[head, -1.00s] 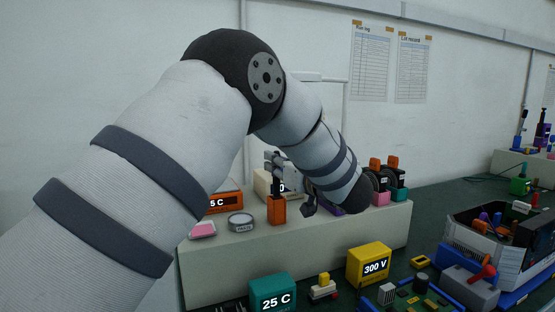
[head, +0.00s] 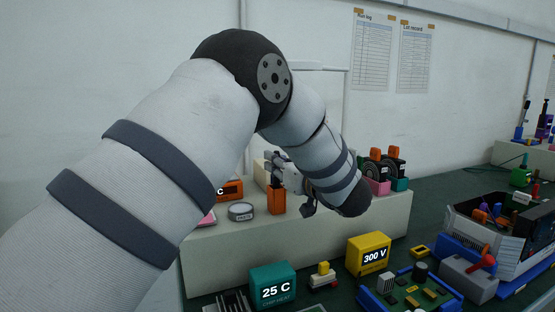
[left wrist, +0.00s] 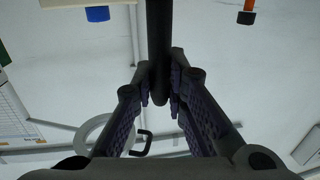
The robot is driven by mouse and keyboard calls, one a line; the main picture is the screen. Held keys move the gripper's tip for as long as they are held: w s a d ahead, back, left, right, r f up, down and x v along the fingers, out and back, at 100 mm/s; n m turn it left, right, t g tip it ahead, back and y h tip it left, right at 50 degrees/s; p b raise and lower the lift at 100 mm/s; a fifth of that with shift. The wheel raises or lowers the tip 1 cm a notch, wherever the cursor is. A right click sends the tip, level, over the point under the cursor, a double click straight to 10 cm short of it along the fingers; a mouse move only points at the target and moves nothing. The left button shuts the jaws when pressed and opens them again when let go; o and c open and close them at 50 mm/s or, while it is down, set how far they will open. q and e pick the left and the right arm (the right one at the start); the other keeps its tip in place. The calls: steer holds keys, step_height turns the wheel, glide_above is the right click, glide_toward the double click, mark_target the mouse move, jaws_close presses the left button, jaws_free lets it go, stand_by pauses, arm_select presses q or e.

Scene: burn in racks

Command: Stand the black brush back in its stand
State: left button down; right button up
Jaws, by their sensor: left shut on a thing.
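The orange stand (head: 277,201) sits on the pale raised shelf, near its front edge. My left gripper (head: 277,170) is just above it, shut on the black brush (head: 276,178). The brush is upright, its lower end at the stand's top; how far it reaches inside I cannot tell. In the left wrist view the dark handle of the brush (left wrist: 159,35) runs between the fingertips of my left gripper (left wrist: 163,85). My right gripper is not in view.
On the shelf (head: 330,232) a tape roll (head: 241,211) is left of the stand, and orange-topped tools (head: 385,167) stand to the right. An open case (head: 505,235) is at right.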

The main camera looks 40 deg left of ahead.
arm_select(q)
steer(key=shift+f, duration=0.1)
steer(key=c, duration=1.5)
jaws_free()
steer(key=shift+c, duration=0.2)
steer(key=v, duration=1.2)
